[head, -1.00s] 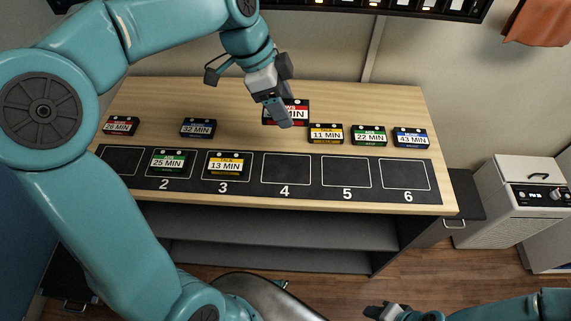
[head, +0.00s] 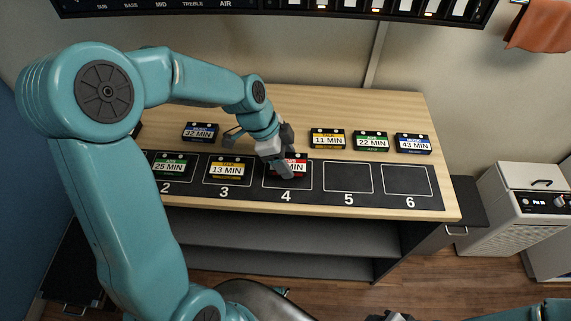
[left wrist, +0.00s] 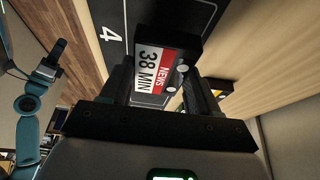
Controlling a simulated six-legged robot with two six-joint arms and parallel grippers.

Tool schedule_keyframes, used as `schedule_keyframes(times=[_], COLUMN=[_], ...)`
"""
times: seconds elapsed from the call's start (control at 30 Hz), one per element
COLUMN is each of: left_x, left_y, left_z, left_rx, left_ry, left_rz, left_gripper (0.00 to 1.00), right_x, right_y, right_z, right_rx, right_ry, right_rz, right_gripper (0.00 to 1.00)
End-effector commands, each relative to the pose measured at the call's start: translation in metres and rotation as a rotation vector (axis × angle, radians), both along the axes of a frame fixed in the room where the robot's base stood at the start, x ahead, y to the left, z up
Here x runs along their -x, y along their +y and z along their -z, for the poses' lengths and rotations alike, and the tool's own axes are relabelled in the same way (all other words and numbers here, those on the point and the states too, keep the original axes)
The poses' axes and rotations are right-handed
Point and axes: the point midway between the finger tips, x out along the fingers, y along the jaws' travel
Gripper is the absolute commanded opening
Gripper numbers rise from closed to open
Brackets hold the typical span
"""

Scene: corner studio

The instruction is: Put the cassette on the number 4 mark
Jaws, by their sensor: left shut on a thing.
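The cassette with the red label, reading NEWS 38 MIN in the left wrist view (left wrist: 153,68), is held in my left gripper (head: 284,168). In the head view the cassette (head: 299,167) is partly hidden by the fingers and overlaps the upper part of the number 4 square (head: 287,186). I cannot tell whether it touches the mat or hangs just above. The printed 4 (left wrist: 111,34) shows beside the cassette in the left wrist view. My right gripper (head: 388,316) is cut off at the bottom edge of the head view, its jaws unclear.
A green 25 MIN cassette (head: 170,166) lies on mark 2 and a yellow 13 MIN cassette (head: 229,169) on mark 3. Marks 5 (head: 348,178) and 6 (head: 405,180) are empty. Behind the mat lie several more cassettes, including a yellow 11 MIN one (head: 327,139).

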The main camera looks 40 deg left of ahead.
Motion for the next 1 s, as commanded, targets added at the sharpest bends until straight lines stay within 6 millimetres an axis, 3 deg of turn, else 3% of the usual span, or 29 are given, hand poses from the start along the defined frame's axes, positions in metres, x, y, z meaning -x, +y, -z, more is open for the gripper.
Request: schedule_keyframes(times=[0.17,0.6,0.63,0.7,1.0], left_x=[0.001,0.001,0.001,0.001,0.002], left_y=[-0.001,0.000,0.000,-0.001,-0.001], left_z=[0.025,0.032,0.030,0.030,0.030], left_rx=[0.001,0.000,0.000,0.001,0.002], left_ry=[0.002,0.000,0.000,0.001,0.005], left_rz=[-0.001,-0.001,-0.001,-0.001,0.001], left_gripper=[0.30,0.30,0.71,0.86,0.86], right_x=[0.000,0.000,0.000,0.000,0.000], right_y=[0.000,0.000,0.000,0.000,0.000], right_z=[0.002,0.008,0.007,0.006,0.006], right_rx=[0.000,0.000,0.000,0.000,0.000], right_ry=[0.000,0.000,0.000,0.000,0.000], right_rz=[0.000,0.000,0.000,0.000,0.000], right_gripper=[0.43,0.43,0.43,0.43,0.43])
